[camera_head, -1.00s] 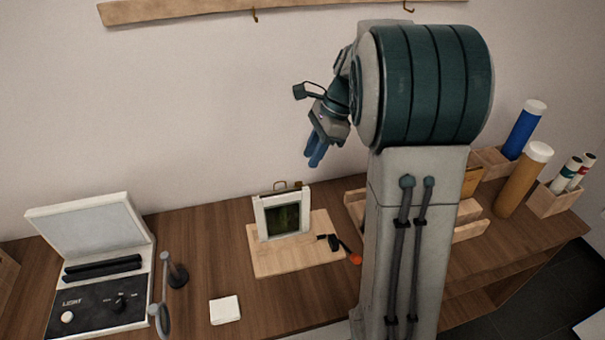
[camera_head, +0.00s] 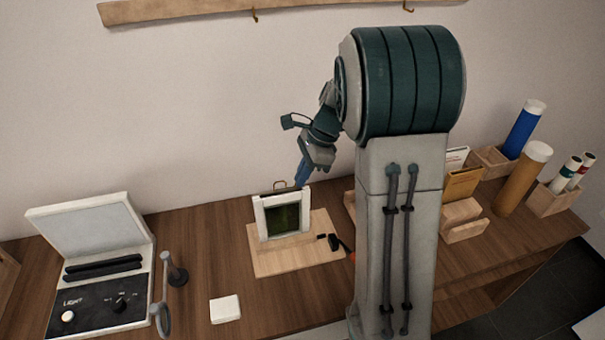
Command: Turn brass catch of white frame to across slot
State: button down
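The white frame (camera_head: 262,223) stands upright on a light wooden board (camera_head: 268,263), with a dark greenish panel (camera_head: 285,219) inside it. A thin brown loop (camera_head: 280,184) shows at its top edge. The brass catch cannot be made out now; my fingers cover the frame's top right corner. My gripper (camera_head: 300,183) points down, with its blue fingers at or just above that corner. I cannot tell whether they touch it, or whether the fingers are apart.
A light box (camera_head: 100,300) with its lid raised stands at the left. A white pad (camera_head: 225,309) lies in front. A black tool (camera_head: 334,243) lies on the board's right side. Wooden holders (camera_head: 462,215) and tubes (camera_head: 523,180) stand at the right.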

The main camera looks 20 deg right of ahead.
jog(key=shift+n, duration=0.3)
jog(key=shift+w+a+n+g+h+p, duration=0.2)
jog(key=shift+n+g+h+p, duration=0.55)
jog(key=shift+n, duration=2.1)
jog(key=shift+w+a+n+g+h+p, duration=0.15)
jog(key=shift+n+g+h+p, duration=0.55)
jog(key=shift+n, duration=2.2)
jog(key=shift+w+a+n+g+h+p, duration=0.2)
jog(key=shift+n+g+h+p, duration=0.55)
jog(key=shift+n, duration=2.1)
jog(key=c, duration=1.6)
grip_release()
jog(key=shift+r, duration=0.1)
